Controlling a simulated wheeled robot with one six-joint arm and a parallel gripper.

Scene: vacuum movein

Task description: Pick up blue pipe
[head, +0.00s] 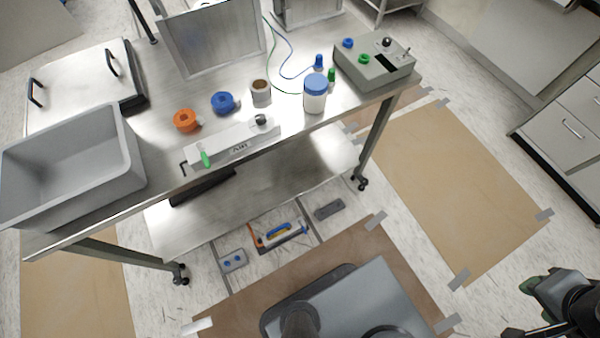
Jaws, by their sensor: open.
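A thin blue pipe (283,64) curves across the metal table and ends at an upright blue plug (319,61). A thin green pipe (273,78) runs beside it to a green plug (332,75), close to the blue one. A grey box (375,68) to the right has a blue port (348,43) and a green port (364,58) on top. My gripper (527,311) is at the lower right, partly cut off by the frame edge, open and far from the pipe. Nothing shows between its fingers.
A blue-lidded jar (315,95) stands just in front of the plugs. A brown-topped cup (260,91), a blue fitting (222,102), an orange fitting (186,120) and a white bar device (233,143) are further left. A grey bin (75,165) fills the left end.

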